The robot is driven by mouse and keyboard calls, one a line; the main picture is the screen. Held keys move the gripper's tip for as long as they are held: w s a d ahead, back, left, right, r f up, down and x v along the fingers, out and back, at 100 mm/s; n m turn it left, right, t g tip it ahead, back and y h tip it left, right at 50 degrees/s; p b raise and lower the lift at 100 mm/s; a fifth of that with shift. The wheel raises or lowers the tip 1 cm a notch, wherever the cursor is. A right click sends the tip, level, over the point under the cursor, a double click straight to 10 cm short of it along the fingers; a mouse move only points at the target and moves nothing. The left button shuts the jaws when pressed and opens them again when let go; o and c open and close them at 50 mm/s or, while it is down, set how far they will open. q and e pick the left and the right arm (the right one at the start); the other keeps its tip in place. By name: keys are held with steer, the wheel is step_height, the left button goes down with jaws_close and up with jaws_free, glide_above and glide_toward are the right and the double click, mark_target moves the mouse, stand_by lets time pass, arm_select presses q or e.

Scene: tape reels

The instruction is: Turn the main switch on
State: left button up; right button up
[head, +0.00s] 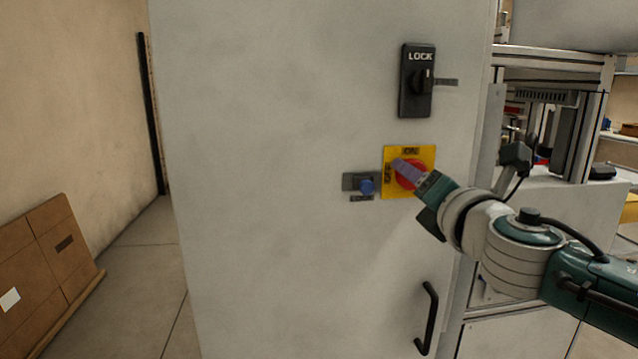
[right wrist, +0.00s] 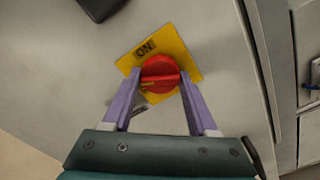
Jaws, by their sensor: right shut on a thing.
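The main switch is a red round knob (head: 404,183) on a yellow square plate (head: 427,154) on the grey cabinet front. The plate reads ON at its top and OFF at its left in the head view. My right gripper (right wrist: 160,78) is shut on the red knob (right wrist: 160,66), one purple finger on each side. In the right wrist view the knob's raised bar runs across between the fingertips, not toward the ON label (right wrist: 145,48). In the head view the fingers partly cover the knob. My left gripper is not in view.
A black door handle (head: 427,318) is lower down. Cardboard boxes (head: 40,265) stand at the left, with open floor beside them.

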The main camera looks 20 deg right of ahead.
steer(key=shift+m+b, duration=1.1)
steer(key=shift+m, duration=5)
steer(key=o, duration=1.4)
steer(key=shift+s, duration=0.15)
steer(key=v, duration=0.9)
steer(key=shift+s+r, duration=0.1)
steer(key=shift+s, duration=0.25)
